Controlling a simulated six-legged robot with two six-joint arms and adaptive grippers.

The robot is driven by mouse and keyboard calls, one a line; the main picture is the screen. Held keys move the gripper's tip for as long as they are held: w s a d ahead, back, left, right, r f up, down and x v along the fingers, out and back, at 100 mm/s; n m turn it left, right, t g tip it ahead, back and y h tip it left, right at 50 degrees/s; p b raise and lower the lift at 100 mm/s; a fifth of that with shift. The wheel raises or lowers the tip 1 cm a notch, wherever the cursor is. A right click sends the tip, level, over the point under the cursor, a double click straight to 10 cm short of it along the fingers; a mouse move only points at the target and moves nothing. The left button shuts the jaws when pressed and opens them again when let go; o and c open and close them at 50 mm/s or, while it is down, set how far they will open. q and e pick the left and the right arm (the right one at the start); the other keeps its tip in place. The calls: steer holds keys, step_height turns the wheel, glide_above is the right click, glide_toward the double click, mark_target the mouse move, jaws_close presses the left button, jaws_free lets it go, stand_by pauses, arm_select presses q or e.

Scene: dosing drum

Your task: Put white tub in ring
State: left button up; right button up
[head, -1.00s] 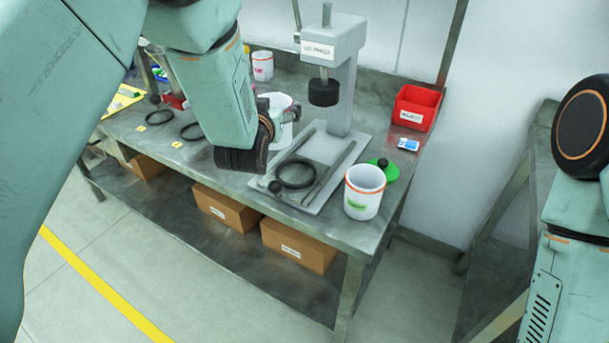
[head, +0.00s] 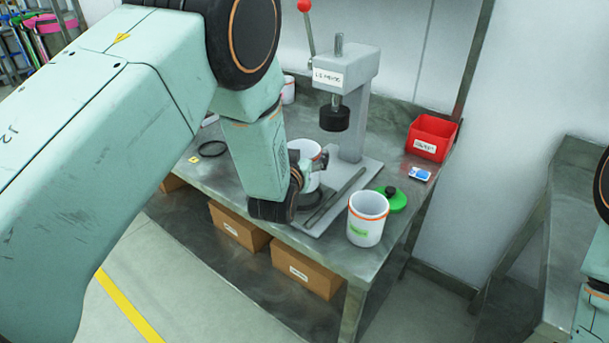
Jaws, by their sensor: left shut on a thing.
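My left gripper (head: 314,163) is shut on a white tub (head: 307,150), which is partly hidden behind my wrist. The tub is upright over the grey base plate of the press (head: 368,173), at its left side. A dark ring (head: 311,197) on that plate shows only in part below the tub, mostly covered by my wrist. I cannot tell whether the tub is inside the ring or above it. The black press head (head: 334,118) is up, to the right of the tub. My right gripper is out of view; only part of my right arm shows at the right edge.
A white tub with an orange rim (head: 367,221) stands at the table's front right, with a green lid (head: 392,199) beside it. A red bin (head: 431,137) and a small blue-and-white item (head: 419,174) are behind. Another dark ring (head: 213,148) lies at the left.

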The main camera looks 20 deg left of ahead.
arm_select(q)
steer(key=shift+s+f, duration=0.15)
steer(key=shift+f, duration=0.8)
steer(key=shift+s+f, duration=0.15)
steer(key=shift+f, duration=0.8)
steer(key=shift+c, duration=0.4)
steer(key=shift+w+f, duration=0.15)
steer(key=shift+f, duration=0.1)
steer(key=shift+c, duration=1.3)
steer(key=o, duration=1.3)
steer(key=shift+r, duration=0.1)
steer(key=v, duration=1.2)
